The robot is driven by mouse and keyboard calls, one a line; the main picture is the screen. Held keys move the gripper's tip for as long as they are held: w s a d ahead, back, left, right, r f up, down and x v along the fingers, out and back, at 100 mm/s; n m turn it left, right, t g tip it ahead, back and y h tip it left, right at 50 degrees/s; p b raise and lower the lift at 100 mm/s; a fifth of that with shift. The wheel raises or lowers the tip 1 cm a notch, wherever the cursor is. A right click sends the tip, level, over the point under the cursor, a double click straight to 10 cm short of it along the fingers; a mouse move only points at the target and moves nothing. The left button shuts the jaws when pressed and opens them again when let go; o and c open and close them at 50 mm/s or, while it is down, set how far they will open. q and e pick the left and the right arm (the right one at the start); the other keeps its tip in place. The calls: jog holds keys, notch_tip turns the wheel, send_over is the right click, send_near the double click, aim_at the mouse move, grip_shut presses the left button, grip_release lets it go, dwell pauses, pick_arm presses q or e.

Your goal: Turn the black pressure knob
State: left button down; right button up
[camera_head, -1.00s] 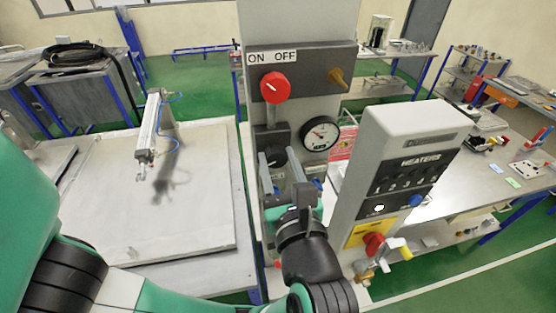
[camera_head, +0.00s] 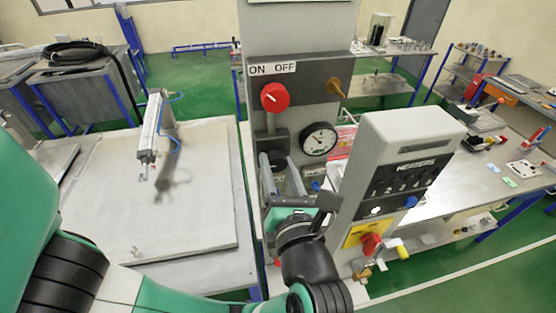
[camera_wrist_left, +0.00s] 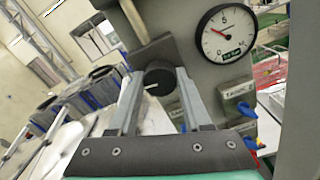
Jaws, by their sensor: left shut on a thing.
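The black pressure knob (camera_wrist_left: 158,77) has a white mark and sits below a dark block on the grey panel in the left wrist view. My left gripper (camera_wrist_left: 160,74) is shut on it, with one grey finger on each side. In the head view, the left gripper (camera_head: 278,160) reaches up to the panel from below, its fingers around the knob, which is partly hidden. The round white pressure gauge (camera_head: 319,139) is right of the knob; it also shows in the left wrist view (camera_wrist_left: 228,34). My right gripper is not in view.
A red ON/OFF knob (camera_head: 274,97) sits above the gripper. The grey heaters box (camera_head: 405,130) stands close on the right, with a red knob (camera_head: 370,244) below. Blue fittings (camera_wrist_left: 248,110) are beside the right finger. A table with a pneumatic cylinder (camera_head: 150,127) is left.

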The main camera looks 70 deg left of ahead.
pick_arm(q)
jog(key=shift+m+p, duration=1.25)
jog(key=shift+m, duration=0.95)
jog(key=shift+c, duration=1.7)
grip_release()
jog(key=d+b, duration=0.3)
jog(key=d, duration=0.8)
jog(key=shift+s+d, duration=0.35)
jog(key=shift+s, duration=0.1)
